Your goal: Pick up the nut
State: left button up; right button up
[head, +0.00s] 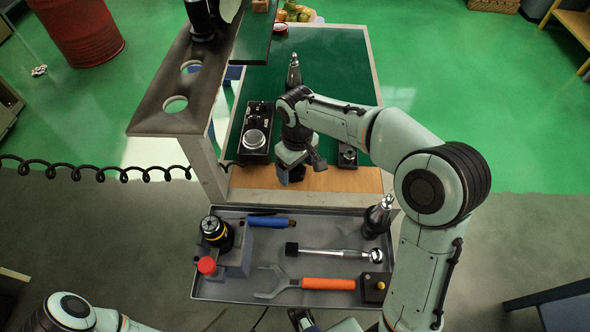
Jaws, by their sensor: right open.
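I cannot clearly identify the nut. A small dark round part with a light centre (347,153) sits on the green-topped cart just right of my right gripper; it may be the nut, but it is too small to be sure. My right gripper (290,178) is open and points down over the cart's wooden front edge (345,180). It is apart from that part, and its fingertips are partly hidden by its own body. My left arm enters at the bottom left. A dark piece at the bottom centre may be my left gripper (303,320), mostly cut off.
A black box with a metal disc (254,139) stands left of my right gripper, beside a shelf upright.

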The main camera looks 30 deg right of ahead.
jog(key=c, duration=1.4)
